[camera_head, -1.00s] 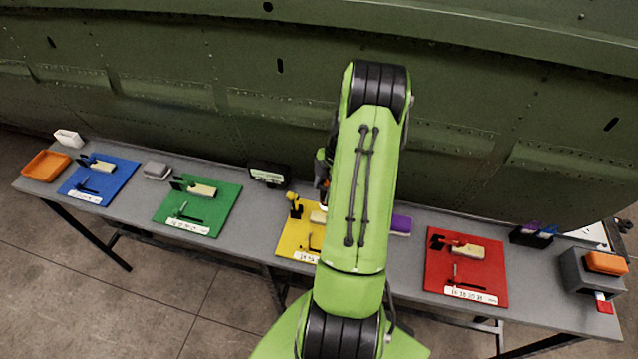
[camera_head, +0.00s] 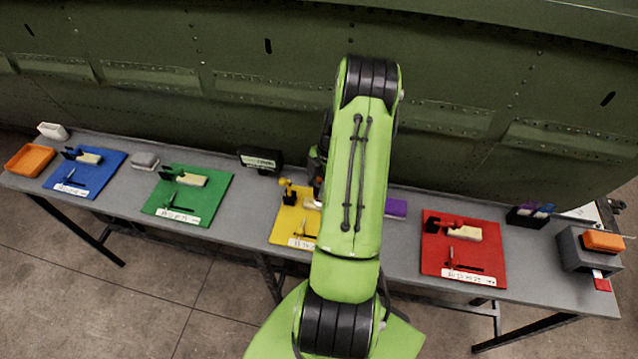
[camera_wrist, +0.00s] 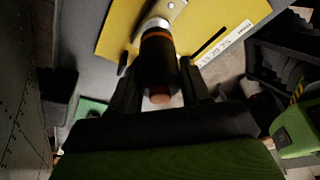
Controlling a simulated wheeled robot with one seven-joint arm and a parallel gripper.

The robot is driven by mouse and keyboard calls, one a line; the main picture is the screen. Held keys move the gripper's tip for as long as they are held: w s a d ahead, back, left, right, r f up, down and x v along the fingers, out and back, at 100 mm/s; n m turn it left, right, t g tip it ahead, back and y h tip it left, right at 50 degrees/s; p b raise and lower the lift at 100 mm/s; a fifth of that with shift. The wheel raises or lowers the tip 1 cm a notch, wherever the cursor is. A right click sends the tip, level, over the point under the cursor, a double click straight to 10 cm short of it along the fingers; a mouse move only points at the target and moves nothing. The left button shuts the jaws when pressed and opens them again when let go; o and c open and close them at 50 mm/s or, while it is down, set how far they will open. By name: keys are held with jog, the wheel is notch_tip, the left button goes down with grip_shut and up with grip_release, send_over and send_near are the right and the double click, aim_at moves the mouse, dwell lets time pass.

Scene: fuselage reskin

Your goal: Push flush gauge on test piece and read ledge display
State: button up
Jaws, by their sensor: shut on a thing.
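My gripper (camera_wrist: 160,68) is shut on a dark cylindrical flush gauge (camera_wrist: 158,52) with an orange band, a silver nose and a copper-coloured rear end. The nose points at a pale piece (camera_wrist: 172,8), likely the test piece, on the yellow mat (camera_wrist: 112,32). I cannot tell whether nose and piece touch. In the head view my green arm hides most of the gripper and part of the yellow mat (camera_head: 283,228). A black display (camera_head: 261,158) stands at the table's back edge, left of the arm; its reading is too small to make out.
Blue (camera_head: 103,177), green (camera_head: 216,193) and red (camera_head: 436,255) mats carry similar pale blocks and small black tools. An orange tray (camera_head: 29,160) is at the far left. A grey box with an orange item (camera_head: 604,241) is at the right. A green riveted panel rises behind the table.

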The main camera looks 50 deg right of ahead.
jog(key=shift+f+b, duration=0.6)
jog(key=shift+b, duration=0.2)
dwell(1.7)
jog(key=shift+r+p, duration=1.9)
jog(key=shift+r, duration=1.75)
jog(key=shift+f, duration=0.1)
